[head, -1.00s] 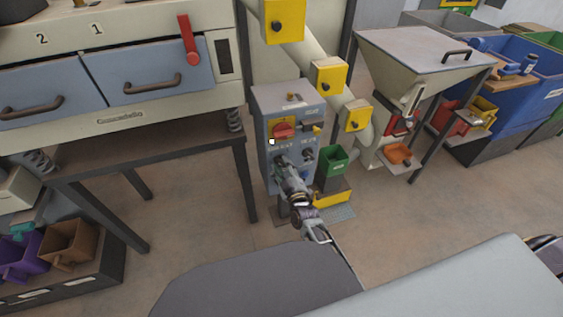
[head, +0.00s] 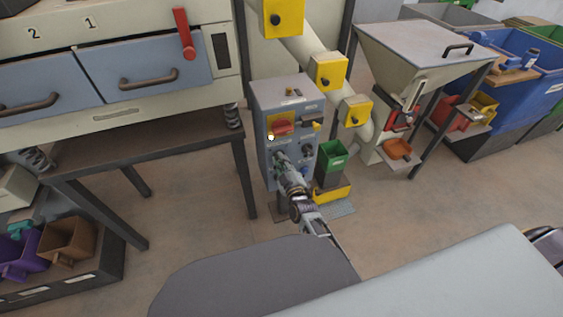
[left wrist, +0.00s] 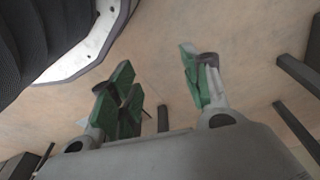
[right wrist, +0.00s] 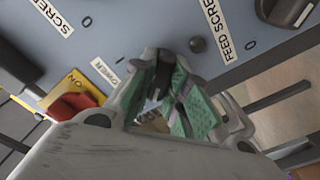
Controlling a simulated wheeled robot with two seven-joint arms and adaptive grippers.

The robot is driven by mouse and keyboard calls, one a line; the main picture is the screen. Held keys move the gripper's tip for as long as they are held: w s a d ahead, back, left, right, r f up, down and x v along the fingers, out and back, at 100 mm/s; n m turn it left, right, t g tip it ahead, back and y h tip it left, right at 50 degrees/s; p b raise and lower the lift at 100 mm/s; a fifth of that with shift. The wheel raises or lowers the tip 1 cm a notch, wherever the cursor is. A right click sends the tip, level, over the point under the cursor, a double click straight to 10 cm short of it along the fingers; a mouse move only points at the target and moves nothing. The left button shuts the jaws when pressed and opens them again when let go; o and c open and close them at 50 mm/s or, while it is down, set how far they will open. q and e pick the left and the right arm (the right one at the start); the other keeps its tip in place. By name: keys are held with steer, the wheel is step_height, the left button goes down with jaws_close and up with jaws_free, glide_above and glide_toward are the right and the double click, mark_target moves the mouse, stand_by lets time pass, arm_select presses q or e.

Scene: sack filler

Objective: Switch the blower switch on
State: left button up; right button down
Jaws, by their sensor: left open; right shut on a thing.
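The grey control box (head: 288,95) stands below the yellow-boxed pipe. My right gripper (head: 280,158) reaches its front face, below the red switch (head: 282,127). In the right wrist view the gripper (right wrist: 172,98) is shut on a dark knob (right wrist: 164,72), mostly hidden between the fingers. A partly covered label ending in "OWER" (right wrist: 108,72) sits beside it, so I take the knob as the blower switch; its setting cannot be read. My left gripper (left wrist: 162,85) is open and empty above the floor, outside the head view.
A black knob by the "FEED SC..." label (right wrist: 217,30) is close by; the red switch on yellow (right wrist: 72,104) is at left. A green bin (head: 333,152) stands right of the box. A table leg (head: 245,178) stands left.

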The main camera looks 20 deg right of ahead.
arm_select(q)
steer(key=shift+w, duration=0.25)
steer(key=s+a+f+p, duration=0.2)
steer(key=s+a+f, duration=0.1)
steer(key=f, duration=0.3)
steer(key=s+a+f+t+p, duration=0.1)
steer(key=s+a+f+p, duration=0.2)
steer(key=f, duration=0.3)
steer(key=shift+s+f+y, duration=0.3)
steer(key=shift+f, duration=0.05)
arm_select(e)
steer(key=shift+m, duration=8)
arm_select(q)
steer(key=shift+a, duration=0.1)
arm_select(e)
steer(key=c, duration=1.4)
jaws_free()
steer(key=shift+d, duration=0.1)
arm_select(q)
steer(key=shift+s, duration=0.1)
steer(key=shift+a, duration=0.1)
